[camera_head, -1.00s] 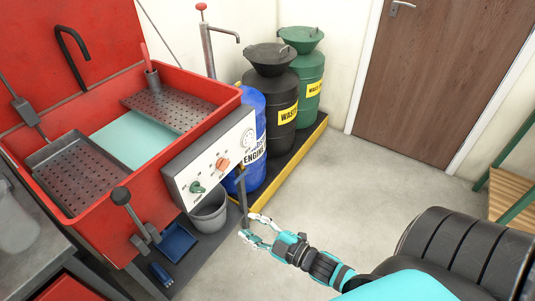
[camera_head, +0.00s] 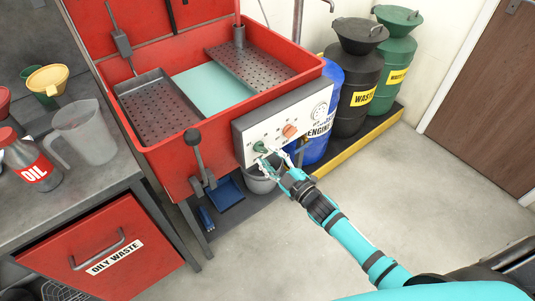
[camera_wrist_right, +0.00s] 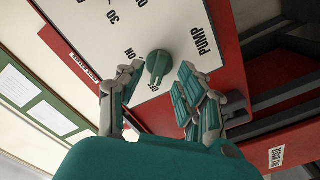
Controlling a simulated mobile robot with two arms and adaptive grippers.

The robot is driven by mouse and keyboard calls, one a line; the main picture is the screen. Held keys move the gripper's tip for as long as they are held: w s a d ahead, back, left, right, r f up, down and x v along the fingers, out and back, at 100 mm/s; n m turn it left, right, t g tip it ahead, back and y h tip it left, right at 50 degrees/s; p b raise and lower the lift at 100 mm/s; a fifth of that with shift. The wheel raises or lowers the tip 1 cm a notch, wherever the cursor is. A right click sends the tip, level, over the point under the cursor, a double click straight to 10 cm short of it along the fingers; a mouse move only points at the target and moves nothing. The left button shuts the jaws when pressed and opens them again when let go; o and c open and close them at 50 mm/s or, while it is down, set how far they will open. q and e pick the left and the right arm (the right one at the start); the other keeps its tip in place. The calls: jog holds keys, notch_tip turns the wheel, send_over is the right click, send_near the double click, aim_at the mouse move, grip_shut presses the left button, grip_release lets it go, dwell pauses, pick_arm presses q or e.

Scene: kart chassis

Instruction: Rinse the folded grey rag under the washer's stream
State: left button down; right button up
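The red parts washer (camera_head: 170,158) stands at the centre left, with a pale teal basin floor (camera_head: 213,89) between two perforated trays. No stream shows in it. Its white control panel (camera_head: 245,128) carries a green knob (camera_head: 260,147), marked PUMP with ON and OFF in the right wrist view (camera_wrist_right: 158,65). My right gripper (camera_head: 270,163) is open at this knob. In the wrist view its fingers stand either side of the knob, with gaps showing, so it does not grip it. The folded grey rag is not in view. My left gripper is not in view.
An orange knob (camera_head: 289,130) sits beside the green one. A black lever (camera_head: 196,155) stands at the washer's front. A grey bucket (camera_head: 258,181) is below the panel. A bench with an oil bottle (camera_head: 30,165) and a clear jug (camera_head: 88,133) is at left. Floor at right is clear.

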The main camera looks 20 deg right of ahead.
jog(key=shift+x, duration=0.9)
jog(key=shift+c, duration=0.3)
grip_shut()
jog(key=shift+r+m+p, duration=0.15)
jog(key=shift+m+p, duration=0.3)
jog(key=shift+m, duration=1.15)
jog(key=shift+o, duration=0.3)
grip_release()
